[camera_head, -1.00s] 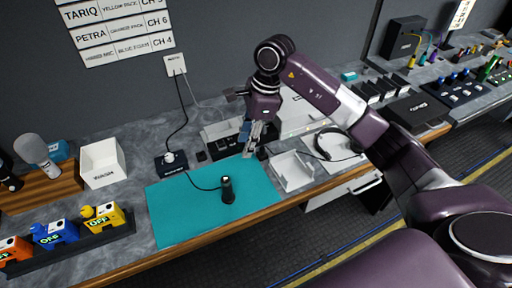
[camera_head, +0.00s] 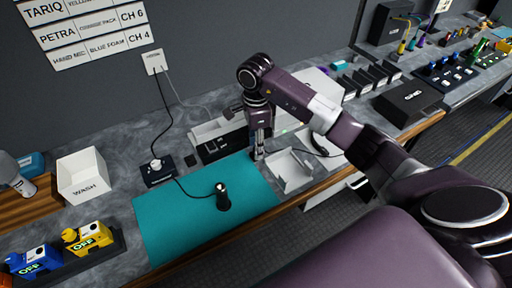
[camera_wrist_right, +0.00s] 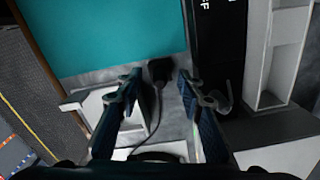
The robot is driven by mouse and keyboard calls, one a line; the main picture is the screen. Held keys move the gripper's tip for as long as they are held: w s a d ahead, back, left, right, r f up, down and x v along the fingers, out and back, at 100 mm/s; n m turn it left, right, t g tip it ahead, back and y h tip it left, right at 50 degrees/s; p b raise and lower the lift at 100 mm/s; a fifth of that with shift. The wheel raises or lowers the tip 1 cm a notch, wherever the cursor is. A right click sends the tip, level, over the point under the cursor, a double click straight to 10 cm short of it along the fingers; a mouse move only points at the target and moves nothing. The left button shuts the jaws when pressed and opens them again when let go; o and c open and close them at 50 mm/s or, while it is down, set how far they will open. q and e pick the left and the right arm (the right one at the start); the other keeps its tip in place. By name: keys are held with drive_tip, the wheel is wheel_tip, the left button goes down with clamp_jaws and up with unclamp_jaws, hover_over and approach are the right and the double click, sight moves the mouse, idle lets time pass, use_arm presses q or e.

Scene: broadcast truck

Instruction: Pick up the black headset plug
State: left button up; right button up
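The black headset plug (camera_wrist_right: 159,70) lies near the edge of the teal mat (camera_wrist_right: 110,35) in the right wrist view, with a thin cable running from it. My right gripper (camera_wrist_right: 158,88) is open, one finger on each side of the plug's line, with gaps between. In the head view the right gripper (camera_head: 258,152) points down at the mat's right end, beside a white tray (camera_head: 290,182); the plug is hard to make out there. The black headset (camera_head: 322,146) is partly hidden behind my right arm. My left gripper is not in view.
A black handheld device (camera_head: 222,197) stands on the mat, its cable running to a black box (camera_head: 158,172). A white holder with black slots (camera_head: 218,140) stands close behind the gripper. A white WASH bin (camera_head: 84,176) is left. The mat's front is clear.

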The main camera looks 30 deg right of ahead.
clamp_jaws()
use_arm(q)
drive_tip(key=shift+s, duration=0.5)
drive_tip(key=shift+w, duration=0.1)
use_arm(e)
drive_tip(key=shift+w+r, duration=0.1)
drive_tip(key=shift+r, duration=0.35)
wheel_tip(320, 180, up, 7)
drive_tip(key=shift+r+b, duration=0.1)
drive_tip(key=shift+b, duration=1.1)
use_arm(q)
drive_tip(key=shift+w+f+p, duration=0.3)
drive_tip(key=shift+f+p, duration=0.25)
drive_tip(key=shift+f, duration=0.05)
use_arm(e)
wheel_tip(320, 180, up, 12)
